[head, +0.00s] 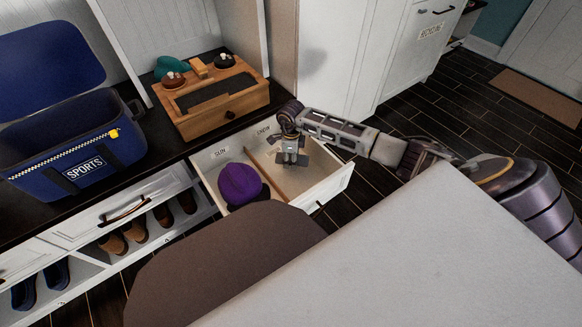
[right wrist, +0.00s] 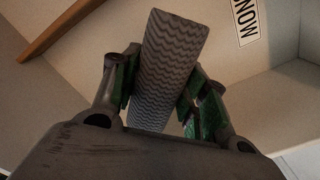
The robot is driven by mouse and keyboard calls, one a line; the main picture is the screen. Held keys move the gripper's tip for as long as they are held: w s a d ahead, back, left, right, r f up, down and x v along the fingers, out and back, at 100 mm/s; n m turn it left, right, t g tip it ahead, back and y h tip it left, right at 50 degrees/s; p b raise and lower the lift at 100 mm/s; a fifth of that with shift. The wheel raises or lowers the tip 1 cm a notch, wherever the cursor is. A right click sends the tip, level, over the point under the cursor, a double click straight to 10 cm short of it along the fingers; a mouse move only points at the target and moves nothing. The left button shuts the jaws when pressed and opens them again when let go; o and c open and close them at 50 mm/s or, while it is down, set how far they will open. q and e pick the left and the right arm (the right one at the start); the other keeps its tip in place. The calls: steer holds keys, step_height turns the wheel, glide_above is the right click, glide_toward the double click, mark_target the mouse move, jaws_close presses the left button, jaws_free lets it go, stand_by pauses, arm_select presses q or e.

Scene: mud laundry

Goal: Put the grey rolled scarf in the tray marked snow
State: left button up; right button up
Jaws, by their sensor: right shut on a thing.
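The grey rolled scarf (right wrist: 168,65), with a zigzag knit, stands between the fingers of my right gripper (right wrist: 163,85) in the right wrist view. The gripper is shut on it. In the head view my right gripper (head: 291,157) points down over the right compartment of the open drawer, the tray marked snow (head: 318,165). The snow label (right wrist: 246,18) shows on the wall beside the scarf in the right wrist view. The scarf's lower end is hard to make out, so I cannot tell whether it touches the tray floor. My left gripper is not in view.
A wooden divider (head: 258,168) separates the snow tray from the sun tray, which holds a purple cap (head: 240,184). A wooden box (head: 218,97) and a blue sports bag (head: 70,155) stand on the dark bench top. A brown rounded seat (head: 225,265) lies in front.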

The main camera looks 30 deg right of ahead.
mark_target(291, 172)
steer(key=shift+f+b, duration=1.15)
steer(key=shift+f, duration=1.35)
steer(key=o, duration=1.1)
steer(key=shift+f, duration=0.1)
steer(key=shift+c, duration=0.2)
